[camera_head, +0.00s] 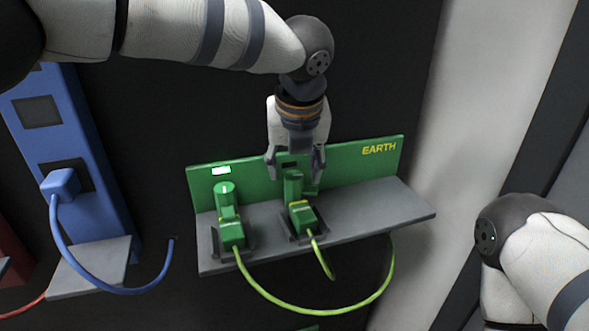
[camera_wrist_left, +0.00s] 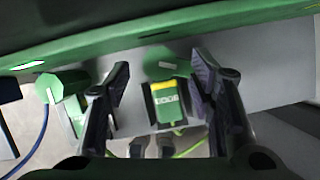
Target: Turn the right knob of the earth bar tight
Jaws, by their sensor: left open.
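The earth bar (camera_head: 350,160) is a green back panel marked EARTH with a grey shelf. Its right knob (camera_head: 293,184) is green and stands behind a green plug with a yellow band. My left gripper (camera_head: 295,165) comes down over this knob, open, with a finger on either side. Contact cannot be made out. The left knob (camera_head: 224,190) stands beside it with a white mark, outside the fingers. My right gripper is out of view.
A lit white window (camera_head: 221,170) shows above the left knob; the window above the right knob is dark. Yellow-green cables (camera_head: 330,309) loop below the shelf. A blue panel (camera_head: 80,150) with a blue plug and cable stands at left. The shelf's right end is clear.

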